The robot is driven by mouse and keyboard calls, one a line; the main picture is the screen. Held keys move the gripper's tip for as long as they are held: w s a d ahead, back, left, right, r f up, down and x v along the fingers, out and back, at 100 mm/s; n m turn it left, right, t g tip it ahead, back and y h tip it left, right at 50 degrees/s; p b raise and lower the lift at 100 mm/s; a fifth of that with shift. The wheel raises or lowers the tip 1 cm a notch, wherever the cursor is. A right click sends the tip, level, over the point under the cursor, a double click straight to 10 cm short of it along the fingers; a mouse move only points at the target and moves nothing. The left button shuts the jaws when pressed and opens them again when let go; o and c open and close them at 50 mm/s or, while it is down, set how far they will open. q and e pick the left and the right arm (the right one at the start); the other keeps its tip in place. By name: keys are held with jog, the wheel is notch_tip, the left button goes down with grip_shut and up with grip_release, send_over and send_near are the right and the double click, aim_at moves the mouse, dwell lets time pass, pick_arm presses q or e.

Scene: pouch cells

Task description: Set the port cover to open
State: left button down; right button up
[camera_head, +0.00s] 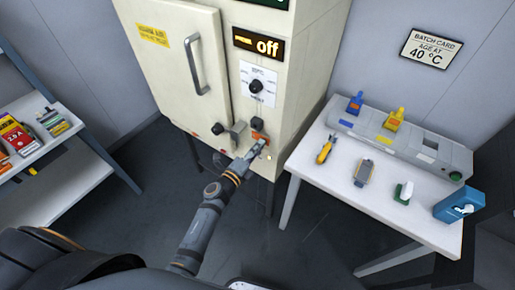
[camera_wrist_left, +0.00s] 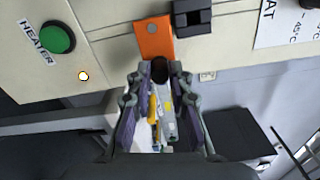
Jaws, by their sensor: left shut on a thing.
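The port cover, an orange plate (camera_head: 260,137), is on the lower front of the cream oven cabinet (camera_head: 205,75). In the left wrist view the orange plate (camera_wrist_left: 154,38) hangs at a slight tilt beside a black block (camera_wrist_left: 193,17). My left gripper (camera_head: 256,149) reaches the plate's lower end. Its fingers (camera_wrist_left: 160,72) are shut on a dark round knob (camera_wrist_left: 160,69) at that end. The plate's lower end is partly hidden by the fingers. Whether a port opening lies behind the plate cannot be seen. My right gripper is not in view.
A green HEATER button (camera_wrist_left: 57,37) is left of the plate. The cabinet display (camera_head: 258,44) reads "off", above a dial (camera_head: 256,87). A white table (camera_head: 330,178) with tools and a grey rack stands right. A shelf (camera_head: 70,190) is left. Open floor lies between.

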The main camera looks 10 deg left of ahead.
pick_arm(q)
jog(key=shift+f, duration=0.1)
jog(key=c, duration=1.2)
grip_release()
jog(key=v, duration=1.2)
